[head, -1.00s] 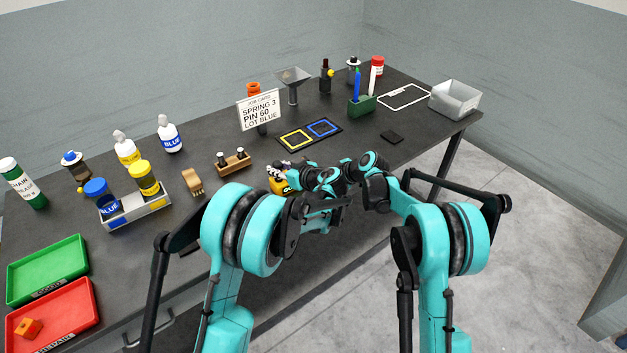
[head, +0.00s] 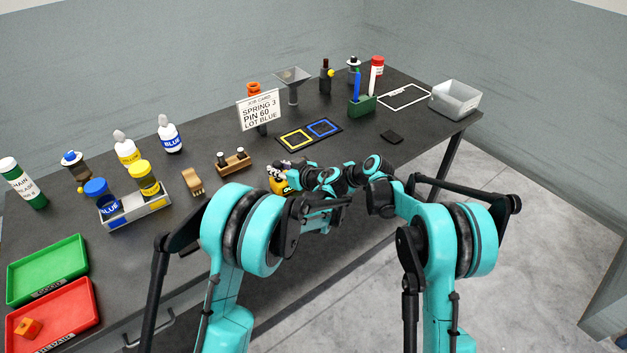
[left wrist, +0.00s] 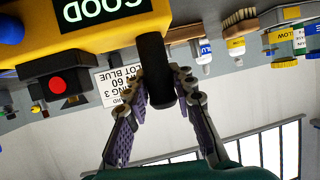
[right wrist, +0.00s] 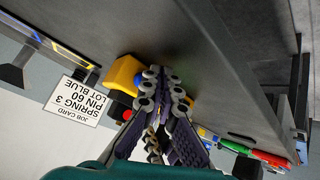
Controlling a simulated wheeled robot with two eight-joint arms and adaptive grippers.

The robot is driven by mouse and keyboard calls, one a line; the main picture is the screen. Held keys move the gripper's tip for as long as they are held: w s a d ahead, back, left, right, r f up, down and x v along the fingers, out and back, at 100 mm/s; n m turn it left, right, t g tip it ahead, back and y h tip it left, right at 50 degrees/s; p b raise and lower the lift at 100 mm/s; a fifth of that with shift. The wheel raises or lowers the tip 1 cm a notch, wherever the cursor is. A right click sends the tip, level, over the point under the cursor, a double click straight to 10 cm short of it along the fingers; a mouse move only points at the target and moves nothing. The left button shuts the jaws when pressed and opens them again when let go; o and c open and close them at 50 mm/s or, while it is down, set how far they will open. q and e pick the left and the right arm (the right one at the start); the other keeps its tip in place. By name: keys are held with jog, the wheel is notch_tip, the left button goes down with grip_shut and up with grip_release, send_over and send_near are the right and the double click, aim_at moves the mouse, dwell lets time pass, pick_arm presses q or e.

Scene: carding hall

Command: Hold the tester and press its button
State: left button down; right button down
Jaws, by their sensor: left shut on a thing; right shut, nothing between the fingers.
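The tester is a yellow box with a dark display reading GOOD, a red button and a black handle. In the left wrist view the tester (left wrist: 105,38) fills the upper left, its red button (left wrist: 57,85) in plain view. My left gripper (left wrist: 162,85) is shut around the black handle (left wrist: 154,60). In the head view only a bit of the tester (head: 277,186) shows beside my wrists. In the right wrist view my right gripper (right wrist: 161,76) is shut and empty, its fingertips in front of the tester (right wrist: 122,74); contact cannot be told.
A job card (head: 259,109) stands behind the tester, near a wooden holder (head: 233,162). Blue and yellow outlined squares (head: 323,127) lie on the dark table. Bottles, a bin (head: 455,98), and green (head: 47,268) and red (head: 50,317) trays surround the work area.

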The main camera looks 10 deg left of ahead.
jog(key=shift+s+d, duration=1.7)
jog(key=shift+s, duration=0.15)
pick_arm(q)
jog(key=c, duration=1.2)
grip_release()
